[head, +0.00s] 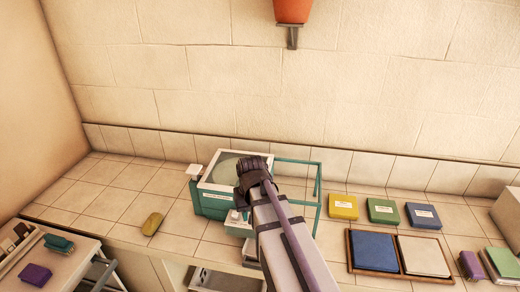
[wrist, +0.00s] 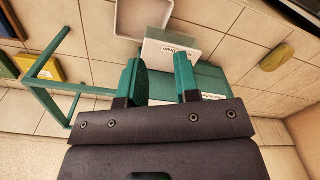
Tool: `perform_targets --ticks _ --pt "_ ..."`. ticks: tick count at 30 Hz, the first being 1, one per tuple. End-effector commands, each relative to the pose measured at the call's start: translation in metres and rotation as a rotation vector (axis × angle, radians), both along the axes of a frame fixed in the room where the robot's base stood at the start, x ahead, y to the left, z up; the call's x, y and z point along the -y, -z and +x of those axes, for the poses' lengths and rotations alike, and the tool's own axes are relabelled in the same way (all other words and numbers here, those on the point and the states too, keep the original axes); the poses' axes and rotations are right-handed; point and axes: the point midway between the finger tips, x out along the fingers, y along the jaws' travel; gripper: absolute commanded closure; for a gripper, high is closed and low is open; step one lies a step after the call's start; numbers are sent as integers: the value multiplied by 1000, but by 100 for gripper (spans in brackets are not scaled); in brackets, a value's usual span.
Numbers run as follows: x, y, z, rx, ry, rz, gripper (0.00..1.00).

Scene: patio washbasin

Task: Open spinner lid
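The spinner appears to be the teal and white box (head: 212,203) on the tiled counter, with a grey-green panel in a white rim on top, probably its lid (head: 222,165). My arm hides its right part, so I cannot tell whether the lid is fully shut. In the wrist view its teal body (wrist: 212,82) lies behind my fingers, with a white labelled part (wrist: 168,52) showing between and above them. My gripper (wrist: 160,62) is open, its two teal fingers apart with nothing held between them. In the head view the fingers are hidden behind my wrist.
A teal open frame (head: 318,190) stands on the box's right side. A yellow oval item (head: 153,223) lies left. Yellow (head: 343,207), green (head: 383,211) and blue (head: 423,216) blocks and a two-part wooden tray (head: 402,270) are right. A white open tray (wrist: 128,28) is near the fingers.

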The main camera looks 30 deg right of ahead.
Motion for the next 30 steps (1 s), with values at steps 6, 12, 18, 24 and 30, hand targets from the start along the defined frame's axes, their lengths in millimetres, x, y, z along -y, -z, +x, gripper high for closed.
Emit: perform_targets --ticks 6,12,18,24,30 --pt "181 -117 164 49 344 102 62" --pt "198 -107 202 73 461 160 62" --pt "196 -95 202 72 461 159 62" --pt "190 -53 206 71 459 158 62" --pt "183 -9 211 71 458 158 62"
